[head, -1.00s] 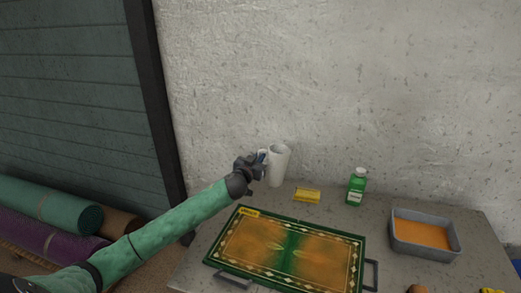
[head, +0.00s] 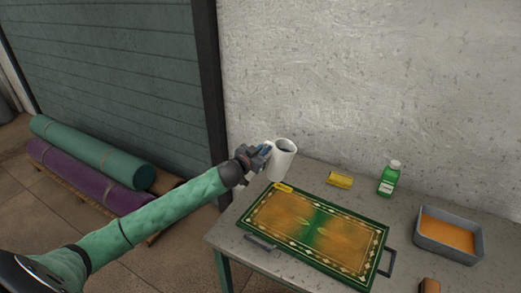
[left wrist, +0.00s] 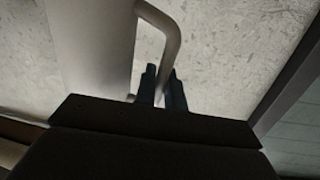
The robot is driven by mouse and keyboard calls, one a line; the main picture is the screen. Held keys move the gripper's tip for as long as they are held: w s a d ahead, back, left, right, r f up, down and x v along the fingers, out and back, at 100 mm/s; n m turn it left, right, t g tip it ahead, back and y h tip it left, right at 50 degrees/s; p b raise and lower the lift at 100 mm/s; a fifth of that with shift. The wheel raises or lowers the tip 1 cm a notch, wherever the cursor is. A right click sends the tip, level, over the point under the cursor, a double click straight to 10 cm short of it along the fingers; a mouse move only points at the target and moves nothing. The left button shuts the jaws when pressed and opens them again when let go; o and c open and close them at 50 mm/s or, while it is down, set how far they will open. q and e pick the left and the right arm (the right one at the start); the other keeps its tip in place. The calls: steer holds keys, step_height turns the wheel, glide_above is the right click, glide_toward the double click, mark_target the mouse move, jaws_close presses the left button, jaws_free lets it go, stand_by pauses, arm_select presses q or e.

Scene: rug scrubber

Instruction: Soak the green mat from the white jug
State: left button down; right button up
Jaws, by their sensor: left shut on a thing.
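The white jug (head: 279,164) appears roughly upright in the head view, at the back left corner of the green mat. My left gripper (head: 265,152) is left of it and shut on its handle. In the left wrist view, the fingers (left wrist: 163,90) close around the handle (left wrist: 172,38) beside the jug's pale wall (left wrist: 92,45). Whether the jug's base touches the table is hard to tell. The green mat (head: 315,226), with a patterned border and orange-brown stains, lies flat in a handled tray. My right gripper is not in view.
On the grey table (head: 360,190) stand a yellow block (head: 340,179), a green bottle (head: 389,179) and a grey basin (head: 473,249) of orange liquid. A brown item (head: 430,286) is at the front edge. Rolled rugs (head: 95,150) lie at left. A wall is behind.

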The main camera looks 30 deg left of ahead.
arm_select(q)
steer(key=shift+w+d, duration=0.1)
steer(key=shift+w, duration=0.05)
steer(key=shift+f+m, duration=0.5)
steer(key=shift+m, duration=0.2)
steer(key=shift+r+m, duration=0.1)
steer(key=shift+m, duration=0.2)
steer(key=shift+a+r+m+g+p, duration=0.2)
steer(key=shift+r+m+g+p, duration=0.1)
steer(key=shift+m+p, duration=0.55)
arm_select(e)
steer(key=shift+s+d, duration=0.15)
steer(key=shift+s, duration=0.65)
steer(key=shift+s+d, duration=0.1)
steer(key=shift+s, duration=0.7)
arm_select(q)
steer(key=shift+f, duration=0.1)
steer(key=shift+r+p, duration=0.25)
steer(key=shift+p, duration=0.25)
steer(key=shift+d+r+m+p, duration=0.1)
steer(key=shift+r+m+p, duration=0.05)
steer(key=shift+m+p, duration=0.3)
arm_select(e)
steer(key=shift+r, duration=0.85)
